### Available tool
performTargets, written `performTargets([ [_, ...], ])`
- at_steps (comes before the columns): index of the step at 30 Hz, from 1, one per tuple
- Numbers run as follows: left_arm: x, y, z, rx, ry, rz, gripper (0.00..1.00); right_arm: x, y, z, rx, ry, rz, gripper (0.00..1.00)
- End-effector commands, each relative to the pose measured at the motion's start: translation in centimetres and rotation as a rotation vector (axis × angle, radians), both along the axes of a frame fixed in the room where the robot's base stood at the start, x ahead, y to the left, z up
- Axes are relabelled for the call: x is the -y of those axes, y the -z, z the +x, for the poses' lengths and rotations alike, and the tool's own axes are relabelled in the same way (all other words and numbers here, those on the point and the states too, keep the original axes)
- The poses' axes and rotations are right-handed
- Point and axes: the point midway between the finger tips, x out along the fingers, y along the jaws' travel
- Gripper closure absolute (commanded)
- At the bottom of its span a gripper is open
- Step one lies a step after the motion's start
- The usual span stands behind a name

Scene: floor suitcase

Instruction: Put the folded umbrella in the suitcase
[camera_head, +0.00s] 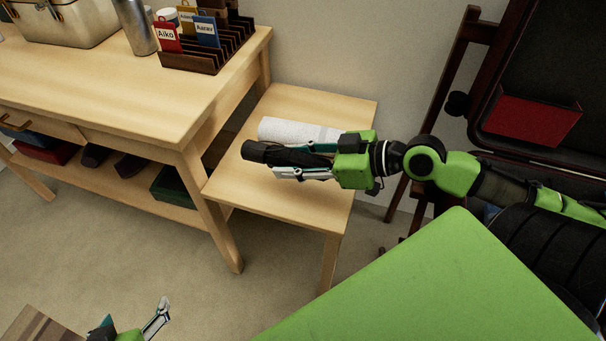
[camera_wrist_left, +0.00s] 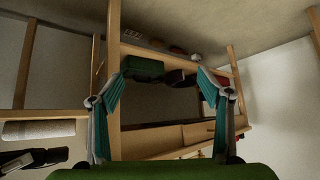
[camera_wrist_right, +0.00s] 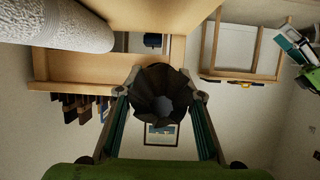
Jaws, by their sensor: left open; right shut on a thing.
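The folded umbrella (camera_head: 270,153) is black and lies lengthwise in my right gripper (camera_head: 292,164), over the small wooden side table. In the right wrist view its dark, ruffled end (camera_wrist_right: 160,92) shows between the fingers, which are shut on it. Whether it touches the tabletop is unclear. The dark suitcase (camera_head: 547,65) seems to stand open at the upper right, only partly in view, with a red item (camera_head: 533,118) against it. My left gripper (camera_head: 152,322) is open and empty at the bottom left, over the floor; its spread fingers show in the left wrist view (camera_wrist_left: 160,88).
A white textured roll (camera_head: 290,130) lies on the side table (camera_head: 320,105) behind the umbrella. The larger wooden desk (camera_head: 110,95) at left holds a card rack (camera_head: 215,55), a metal bottle and a case. A wooden stand (camera_head: 450,70) is beside the suitcase. Open floor lies below.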

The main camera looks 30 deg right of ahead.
Motion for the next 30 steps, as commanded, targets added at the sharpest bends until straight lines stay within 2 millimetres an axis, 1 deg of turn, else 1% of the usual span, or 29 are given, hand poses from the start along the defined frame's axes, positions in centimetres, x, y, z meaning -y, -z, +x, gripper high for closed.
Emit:
performTargets([
  [1,0.4,-0.5,1.0,0.053,0.004,-0.012,0.29,0.3,0.5,0.2,0.001,0.002,0.001,0.94],
  [6,1.6,-3.6,4.2,0.241,0.017,-0.054,0.29,1.2,1.7,0.6,0.001,0.002,0.001,0.94],
  [8,2.0,-4.8,5.1,0.308,0.023,-0.070,0.29,1.5,2.1,0.7,0.000,0.003,0.001,0.94],
  [12,2.9,-7.9,6.9,0.463,0.032,-0.107,0.29,2.2,3.0,1.1,0.002,0.003,0.001,0.94],
  [15,3.3,-9.9,7.6,0.551,0.038,-0.128,0.29,2.6,3.5,1.3,0.001,0.002,0.001,0.94],
  [18,3.6,-11.1,7.9,0.607,0.041,-0.142,0.29,2.9,3.8,1.4,0.002,0.002,0.001,0.94],
  [23,3.8,-12.2,8.2,0.657,0.045,-0.154,0.29,3.1,4.1,1.5,0.002,0.002,0.001,0.94],
  [25,4.0,-13.1,8.4,0.700,0.047,-0.165,0.29,3.3,4.4,1.6,0.001,0.001,0.002,0.94],
  [27,4.2,-14.5,8.5,0.769,0.052,-0.183,0.29,3.6,4.9,1.8,0.001,0.002,0.001,0.94],
  [30,4.6,-17.1,8.6,0.888,0.058,-0.212,0.29,3.5,5.9,1.7,0.001,0.001,0.002,0.94],
])
